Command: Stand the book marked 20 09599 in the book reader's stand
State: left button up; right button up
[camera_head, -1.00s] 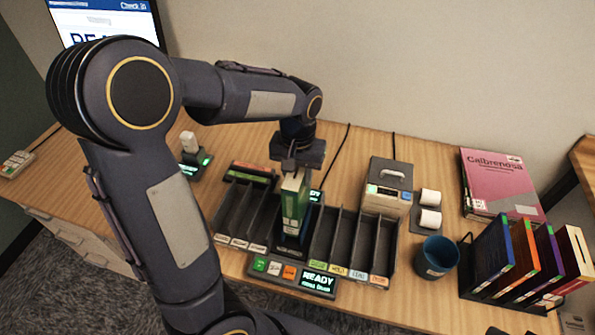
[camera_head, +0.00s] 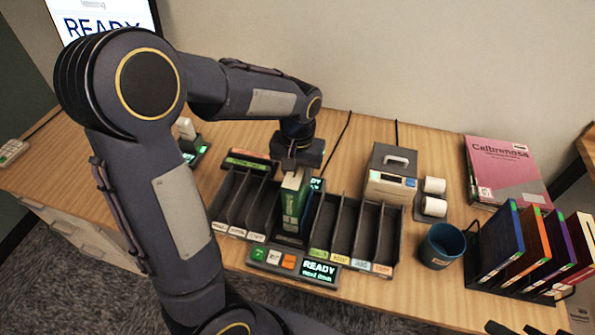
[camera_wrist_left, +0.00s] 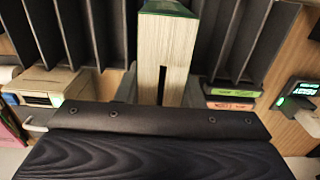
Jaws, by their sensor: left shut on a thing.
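My left gripper (camera_head: 297,165) is shut on a green book (camera_head: 294,205) and holds it upright by its top end. The book is at the dark reader's stand (camera_head: 290,240), in the middle of the row of slots. Whether its lower edge rests on the stand's bottom is hard to tell. In the left wrist view, the book's cream page edges (camera_wrist_left: 166,50) show between the fingers, with a green strip of cover beyond. The mark on the book is too small to read.
Dark slotted trays (camera_head: 357,228) flank the stand on both sides. A READY panel (camera_head: 319,270) with buttons lies in front.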

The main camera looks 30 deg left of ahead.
pick_arm(q)
jog(key=shift+f+b, duration=0.4)
jog(key=shift+f, duration=0.2)
jog(key=o, duration=1.2)
jog(key=shift+r, duration=0.15)
notch_tip(320, 180, up, 8)
jog(key=shift+f, duration=0.2)
jog(key=s+d+t+h, duration=0.2)
jog(key=s, duration=0.6)
jog(key=s+d+m+t+h, duration=0.1)
jog(key=s+d+t, duration=0.1)
jog(key=s, duration=0.7)
jog(key=shift+s+d+t+h, duration=0.2)
jog(key=shift+s+t+h, duration=0.15)
jog(key=shift+t, duration=0.45)
